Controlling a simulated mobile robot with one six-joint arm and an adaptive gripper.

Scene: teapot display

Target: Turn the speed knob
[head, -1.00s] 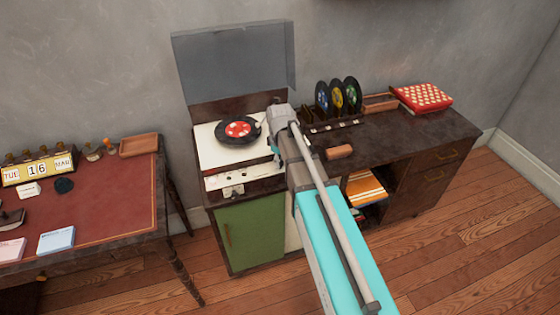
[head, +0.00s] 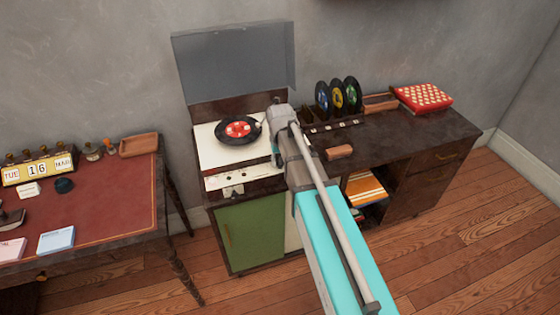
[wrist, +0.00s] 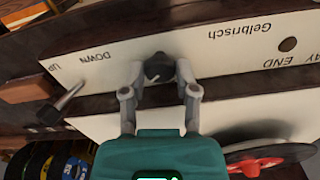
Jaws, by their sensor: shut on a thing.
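The record player (head: 207,150) stands on a cabinet with its lid raised. In the wrist view its pale front panel (wrist: 225,45) appears upside down, with printed words such as "DOWN", "UP", "END" and "Gelbrisch". A small dark knob (wrist: 158,66) sits on this panel. My gripper (wrist: 160,80) is shut on the knob, one grey finger on each side. In the head view my arm hides the fingers and the knob.
A black record with a red label (head: 238,130) lies on the player. A slim metal lever (wrist: 66,99) stands left of my gripper in the wrist view. The raised grey lid (head: 235,60) rises behind. Upright records (head: 338,97) stand on the right desk.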

